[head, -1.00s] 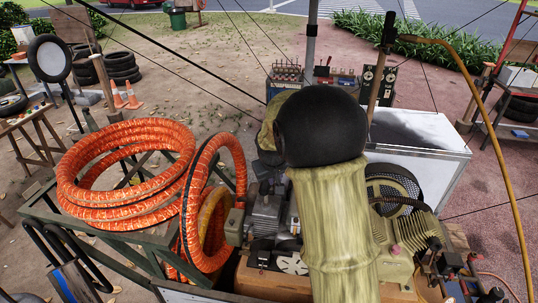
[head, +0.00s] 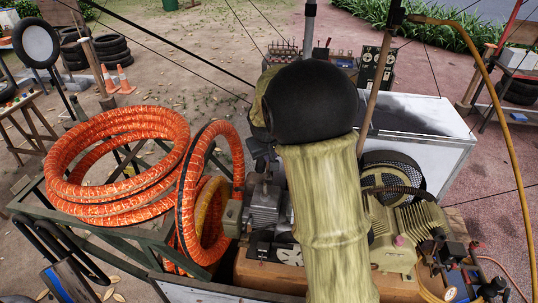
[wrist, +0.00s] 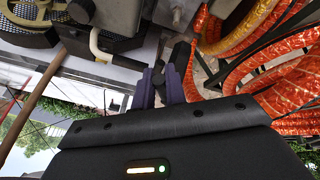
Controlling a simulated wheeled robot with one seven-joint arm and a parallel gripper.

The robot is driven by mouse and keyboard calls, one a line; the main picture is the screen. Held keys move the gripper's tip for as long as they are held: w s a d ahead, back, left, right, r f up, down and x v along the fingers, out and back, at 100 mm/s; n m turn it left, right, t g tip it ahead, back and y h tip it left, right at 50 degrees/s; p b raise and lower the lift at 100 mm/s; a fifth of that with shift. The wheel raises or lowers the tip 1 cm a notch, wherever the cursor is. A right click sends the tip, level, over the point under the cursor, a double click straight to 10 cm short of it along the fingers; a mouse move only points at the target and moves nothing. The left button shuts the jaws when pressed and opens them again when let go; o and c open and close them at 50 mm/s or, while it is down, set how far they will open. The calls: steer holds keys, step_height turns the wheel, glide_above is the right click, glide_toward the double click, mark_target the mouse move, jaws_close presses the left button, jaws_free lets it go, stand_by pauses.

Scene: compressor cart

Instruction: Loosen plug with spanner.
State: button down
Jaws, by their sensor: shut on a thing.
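In the wrist view the two purple fingers of my gripper (wrist: 162,84) are close together. A dark bar-like piece (wrist: 181,54) shows at the fingertips, seemingly the spanner held in them; its far end cannot be made out. In the head view my own arm covers the gripper and the spanner. The olive compressor (head: 396,250) stands to the right of my arm, on the cart. I cannot pick out the plug in either view.
Orange hose coils (head: 120,165) lie on a green frame to the left; they show close on the right in the wrist view (wrist: 290,85). A grey motor (head: 265,207) sits left of my arm. A white box (head: 425,150) stands behind the compressor.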

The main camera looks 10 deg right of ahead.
steer(key=shift+w+a+f+b, duration=0.1)
steer(key=shift+w+f+b, duration=0.1)
steer(key=shift+b, duration=0.1)
steer(key=shift+s+h+b, duration=0.2)
steer(key=shift+h+b, duration=0.6)
steer(key=shift+b, duration=0.2)
steer(key=shift+w+h+b, duration=0.1)
steer(key=shift+h+b, duration=0.2)
steer(key=shift+b, duration=0.35)
step_height(320, 180, down, 5)
steer(key=b, duration=0.4)
steer(key=shift+f, duration=0.1)
steer(key=shift+b, duration=0.35)
